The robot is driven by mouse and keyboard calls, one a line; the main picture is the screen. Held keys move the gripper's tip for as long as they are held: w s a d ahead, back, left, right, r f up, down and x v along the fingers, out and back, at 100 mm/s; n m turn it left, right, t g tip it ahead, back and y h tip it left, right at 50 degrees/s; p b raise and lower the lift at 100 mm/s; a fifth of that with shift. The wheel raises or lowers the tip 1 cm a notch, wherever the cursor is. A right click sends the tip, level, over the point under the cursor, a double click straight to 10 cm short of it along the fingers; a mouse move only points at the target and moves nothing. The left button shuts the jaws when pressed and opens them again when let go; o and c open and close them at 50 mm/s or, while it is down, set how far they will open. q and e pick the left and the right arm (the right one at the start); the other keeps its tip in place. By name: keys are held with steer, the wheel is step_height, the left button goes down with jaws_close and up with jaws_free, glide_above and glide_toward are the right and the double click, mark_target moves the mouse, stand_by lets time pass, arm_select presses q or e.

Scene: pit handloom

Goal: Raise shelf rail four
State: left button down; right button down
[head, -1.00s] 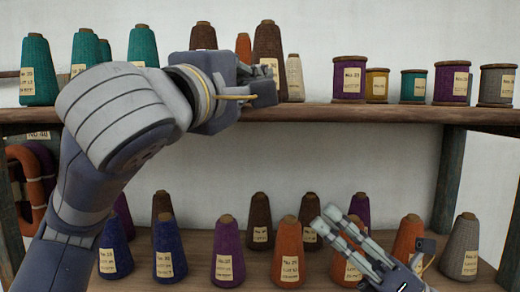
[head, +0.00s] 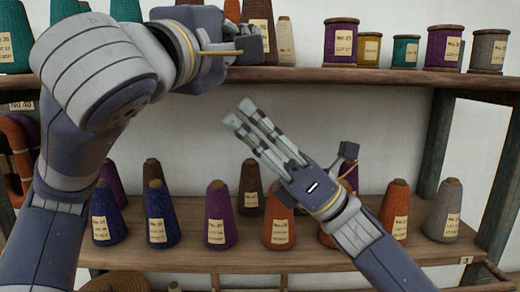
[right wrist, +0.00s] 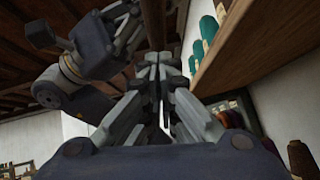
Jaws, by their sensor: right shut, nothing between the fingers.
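The upper shelf rail (head: 390,77) is a long brown wooden board on posts, holding yarn cones and spools. No number shows on it, so I cannot tell if it is rail four. The lower shelf rail (head: 350,262) bears a small tag reading 3 (head: 466,260). My right gripper (head: 240,113) is shut and empty, pointing up and left between the two shelves, below the upper rail in the picture. Its fingers also show in the right wrist view (right wrist: 163,62). My left gripper (head: 252,45) is before the upper shelf; its fingers are too unclear to judge.
Teal and brown cones and several spools (head: 445,45) stand on the upper shelf. Blue, purple, orange and grey cones (head: 278,222) fill the lower shelf. A dark wooden post (head: 437,140) stands at right. Orange skeins (head: 18,150) hang at left. The white wall between shelves is bare.

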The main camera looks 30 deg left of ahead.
mark_target(244, 75)
arm_select(q)
steer(key=shift+w+d, duration=0.15)
steer(key=shift+d, duration=0.1)
arm_select(e)
steer(key=shift+w+d+r, duration=0.15)
steer(key=shift+w+r, duration=0.1)
steer(key=shift+r, duration=0.5)
arm_select(q)
steer(key=shift+a, duration=0.15)
arm_select(e)
steer(key=shift+s, duration=0.15)
steer(key=shift+r+m+t, duration=0.65)
steer(key=shift+m+t, duration=0.05)
steer(key=shift+m, duration=0.1)
